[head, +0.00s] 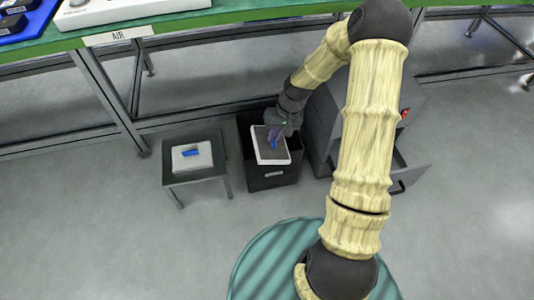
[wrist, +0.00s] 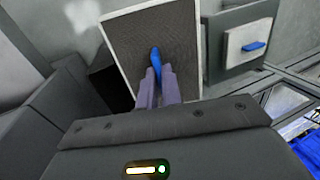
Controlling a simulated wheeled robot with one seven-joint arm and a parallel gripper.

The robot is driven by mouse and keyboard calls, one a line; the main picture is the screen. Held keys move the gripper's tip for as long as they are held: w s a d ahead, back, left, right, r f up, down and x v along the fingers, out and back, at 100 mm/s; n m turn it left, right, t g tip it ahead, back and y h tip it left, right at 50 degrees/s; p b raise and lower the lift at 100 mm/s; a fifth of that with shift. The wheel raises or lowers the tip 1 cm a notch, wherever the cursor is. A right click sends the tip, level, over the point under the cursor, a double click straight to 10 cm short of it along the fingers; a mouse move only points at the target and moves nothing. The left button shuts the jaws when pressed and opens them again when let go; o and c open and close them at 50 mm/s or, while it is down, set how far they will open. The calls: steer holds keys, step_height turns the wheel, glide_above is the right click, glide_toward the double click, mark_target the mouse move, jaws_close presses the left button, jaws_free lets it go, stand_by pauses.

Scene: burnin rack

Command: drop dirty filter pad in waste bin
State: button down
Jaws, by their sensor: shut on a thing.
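The dirty filter pad (head: 270,150) is a dark grey square with a white frame and a blue tab. It also shows in the wrist view (wrist: 180,35). My gripper (head: 275,137) is shut on its blue tab, and in the wrist view the two fingers (wrist: 158,80) pinch that tab. The pad is held tilted over the black waste bin (head: 270,180), which has a small label on its front. The pad and my gripper hide much of the bin's opening. I cannot tell how far the pad is above the rim.
A low table (head: 197,178) left of the bin holds a light clean-looking pad (head: 192,157) with a blue tab. A grey cabinet (head: 322,125) with an open drawer (head: 410,170) stands right of the bin. A green-topped bench (head: 160,27) runs behind.

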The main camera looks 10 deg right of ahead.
steer(key=s+r+m+p, duration=0.1)
steer(key=r+m+p, duration=0.1)
steer(key=r+p, duration=0.4)
steer(key=s+r+m+t+p, duration=0.1)
steer(key=s+r+m+p, duration=0.1)
steer(key=r+p, duration=0.5)
step_height(320, 180, up, 2)
steer(key=shift+s+m+t, duration=0.25)
steer(key=shift+m+t, duration=0.05)
steer(key=shift+m, duration=0.5)
steer(key=shift+a, duration=0.15)
